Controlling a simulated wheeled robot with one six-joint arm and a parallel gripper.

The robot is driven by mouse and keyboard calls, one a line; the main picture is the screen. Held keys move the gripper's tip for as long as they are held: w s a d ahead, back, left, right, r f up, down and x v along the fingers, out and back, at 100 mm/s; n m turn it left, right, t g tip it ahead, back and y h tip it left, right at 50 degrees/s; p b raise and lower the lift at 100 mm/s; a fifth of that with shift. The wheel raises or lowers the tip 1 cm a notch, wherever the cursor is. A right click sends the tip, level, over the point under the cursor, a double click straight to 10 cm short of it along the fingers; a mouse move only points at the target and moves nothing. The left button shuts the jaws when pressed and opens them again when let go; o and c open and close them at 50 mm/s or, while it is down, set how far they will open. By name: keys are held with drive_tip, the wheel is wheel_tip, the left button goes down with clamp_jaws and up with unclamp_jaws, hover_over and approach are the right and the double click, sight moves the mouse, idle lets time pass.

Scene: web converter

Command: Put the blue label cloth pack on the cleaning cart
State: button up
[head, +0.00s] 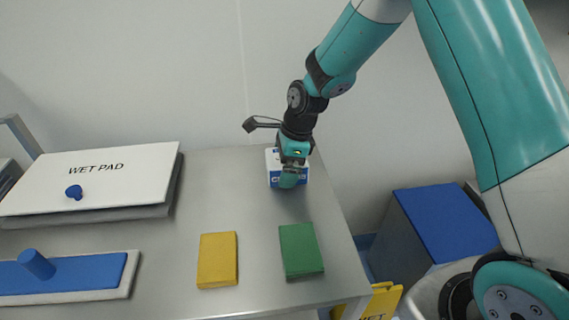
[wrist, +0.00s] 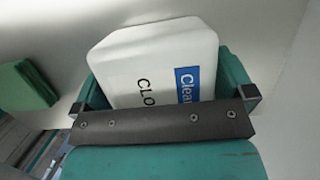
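The cloth pack (head: 273,172) is a small white box with a blue label, standing near the back right of the steel table. My gripper (head: 291,172) points down over it, with a teal finger in front of part of the box. In the wrist view the white pack (wrist: 155,62), with its blue label and black lettering, lies between the two teal fingers of my gripper (wrist: 165,88). No clear gap shows on either side, but I cannot tell whether the fingers press on it. The cleaning cart cannot be identified with certainty.
A yellow cloth stack (head: 217,260) and a green one (head: 301,250) lie in front on the table. A WET PAD box (head: 120,165) and a blue-padded tray (head: 120,290) are at left. A blue-topped grey unit (head: 445,222) and a yellow sign (head: 383,300) stand right of the table.

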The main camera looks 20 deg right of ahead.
drive_tip(key=shift+r, duration=0.1)
drive_tip(key=p+v, duration=0.1)
drive_tip(key=v, duration=1.1)
drive_tip(key=s+a+r+n, duration=0.2)
drive_tip(key=s+n, duration=0.7)
drive_tip(key=s+a+r+n, duration=0.2)
drive_tip(key=s+r+n, duration=0.1)
drive_tip(key=s+n, duration=0.5)
drive_tip(key=s+a+r+n+y, duration=0.1)
drive_tip(key=s+a+r+n, duration=0.1)
drive_tip(key=s+n, duration=0.7)
drive_tip(key=shift+s+a+r+n+g, duration=0.2)
drive_tip(key=shift+s+r+n+g, duration=0.15)
drive_tip(key=shift+r+n, duration=0.35)
wheel_tip(320, 180, up, 5)
drive_tip(key=p, duration=0.4)
drive_tip(key=shift+p, duration=0.4)
